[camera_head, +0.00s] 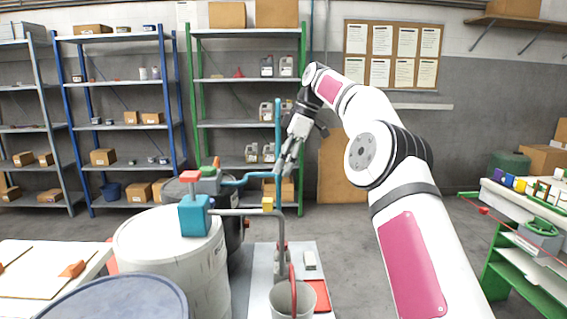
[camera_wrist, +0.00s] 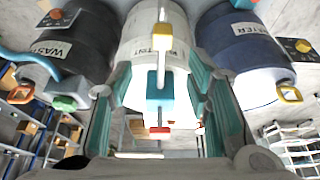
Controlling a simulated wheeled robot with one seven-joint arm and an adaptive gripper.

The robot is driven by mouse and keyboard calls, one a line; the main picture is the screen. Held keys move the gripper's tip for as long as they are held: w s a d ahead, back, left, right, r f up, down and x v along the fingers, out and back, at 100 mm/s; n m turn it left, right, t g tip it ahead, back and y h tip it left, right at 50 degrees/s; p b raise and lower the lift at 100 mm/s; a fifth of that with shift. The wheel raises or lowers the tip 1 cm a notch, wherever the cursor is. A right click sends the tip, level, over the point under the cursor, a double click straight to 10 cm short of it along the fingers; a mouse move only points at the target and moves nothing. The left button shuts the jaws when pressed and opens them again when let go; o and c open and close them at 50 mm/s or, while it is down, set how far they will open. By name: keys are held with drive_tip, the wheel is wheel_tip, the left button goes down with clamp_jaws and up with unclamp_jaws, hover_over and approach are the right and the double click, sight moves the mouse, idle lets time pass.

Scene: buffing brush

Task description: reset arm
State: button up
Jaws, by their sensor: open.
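My gripper (camera_head: 284,164) hangs from my raised arm, pointing down and slightly left, above the drum area in the head view. In the wrist view my gripper (camera_wrist: 162,68) shows its two fingers spread apart, with nothing held between them. A pale drum (camera_wrist: 130,47) with a partly hidden label lies beyond the fingers. Its tap, a teal block (camera_wrist: 160,92) with a red knob and grey pipe, appears between them in that view. The teal block (camera_head: 195,215) also shows on the pale drum (camera_head: 165,265) in the head view. I cannot make out a buffing brush.
A blue drum (camera_wrist: 243,45) and a dark drum labelled WASTE (camera_wrist: 70,35) flank the pale one. A grey bucket (camera_head: 307,303) stands at the front of a narrow bench (camera_head: 262,262). A green-framed workbench (camera_head: 525,262) is right. Open floor (camera_head: 345,235) lies between.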

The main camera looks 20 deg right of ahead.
idle(0.3)
drive_tip(key=s+a+r+m+h+p, duration=0.1)
drive_tip(key=s+a+r+m, duration=0.1)
drive_tip(key=s+r, duration=0.35)
drive_tip(key=s+a+r+m+t+h+p, duration=0.1)
drive_tip(key=s+a+r+m+p, duration=0.15)
drive_tip(key=s, duration=0.65)
drive_tip(key=s+a+r+m+h+p, duration=0.1)
drive_tip(key=s+a+r+m+h, duration=0.2)
drive_tip(key=s, duration=0.4)
drive_tip(key=s+d+f+m+p, duration=0.1)
drive_tip(key=s+f+m, duration=0.1)
drive_tip(key=s, duration=0.8)
drive_tip(key=s+d+f+m+t+p, duration=0.1)
drive_tip(key=s+d+f+m+p, duration=0.1)
drive_tip(key=s, duration=0.8)
drive_tip(key=s+d+f+m+t+p, duration=0.1)
drive_tip(key=s+f+m, duration=0.2)
drive_tip(key=s, duration=0.7)
drive_tip(key=shift+s+d+f+m+y+p, duration=0.15)
drive_tip(key=shift+f+m+y+p, duration=0.2)
drive_tip(key=shift+f, duration=0.4)
